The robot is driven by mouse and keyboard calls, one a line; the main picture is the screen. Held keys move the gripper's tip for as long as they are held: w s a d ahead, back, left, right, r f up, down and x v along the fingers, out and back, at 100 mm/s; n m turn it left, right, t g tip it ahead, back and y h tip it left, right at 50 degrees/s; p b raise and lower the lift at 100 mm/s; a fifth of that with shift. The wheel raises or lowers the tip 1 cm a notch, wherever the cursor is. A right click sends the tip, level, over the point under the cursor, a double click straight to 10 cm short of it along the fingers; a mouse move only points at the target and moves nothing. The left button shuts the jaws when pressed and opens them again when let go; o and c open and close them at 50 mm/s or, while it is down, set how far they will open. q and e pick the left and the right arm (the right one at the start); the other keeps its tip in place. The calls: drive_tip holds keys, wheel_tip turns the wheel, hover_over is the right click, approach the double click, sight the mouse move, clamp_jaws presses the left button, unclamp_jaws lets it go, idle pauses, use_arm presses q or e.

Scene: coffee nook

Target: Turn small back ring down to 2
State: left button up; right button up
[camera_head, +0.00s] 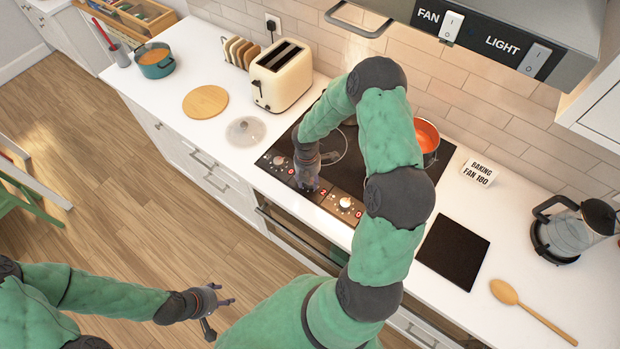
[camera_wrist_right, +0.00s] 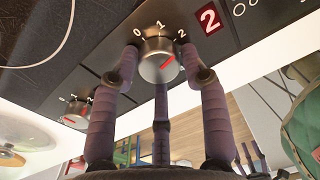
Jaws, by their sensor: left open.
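The steel knob (camera_wrist_right: 160,60) with a red mark stands between the fingers of my right gripper (camera_wrist_right: 160,50). The fingertips close against its two sides, with a third finger below. Its scale reads 0, 1, 2, and the red mark slants up to the right, towards the 2. The red display (camera_wrist_right: 208,18) beside it reads 2; it also shows in the head view (camera_head: 323,191). My right gripper (camera_head: 305,182) is at the hob's front strip there and hides this knob. The back rings are mostly behind my arm. My left gripper (camera_head: 217,311) is open and empty above the floor.
Another knob (camera_head: 278,160) is to the left, and one (camera_head: 345,203) to the right; displays beside them read 0. An orange pan (camera_head: 427,136) stands at the back right of the hob (camera_head: 400,175). A toaster (camera_head: 281,80) and glass lid (camera_head: 245,130) are left of it.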

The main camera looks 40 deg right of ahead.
drive_tip(key=shift+o, duration=0.3)
drive_tip(key=shift+a, duration=0.2)
drive_tip(key=shift+d, duration=0.2)
drive_tip(key=shift+r, duration=0.2)
wheel_tip(320, 180, up, 12)
drive_tip(key=shift+w+a+f, duration=0.15)
drive_tip(key=shift+w, duration=0.1)
drive_tip(key=s+a+f+m+y, duration=0.2)
drive_tip(key=a+f+m, duration=0.3)
drive_tip(key=a+f, duration=0.15)
drive_tip(key=s+a+f+m+y, duration=0.1)
drive_tip(key=s+a+f+m, duration=0.3)
drive_tip(key=a, duration=0.3)
drive_tip(key=s+a+f+m+y, duration=0.1)
drive_tip(key=s+a+f+m, duration=0.85)
drive_tip(key=m, duration=0.55)
wheel_tip(320, 180, down, 15)
drive_tip(key=w+a+n+t+b, duration=0.1)
drive_tip(key=b, duration=1.7)
drive_tip(key=shift+w+a+f, duration=0.2)
drive_tip(key=shift+a, duration=0.1)
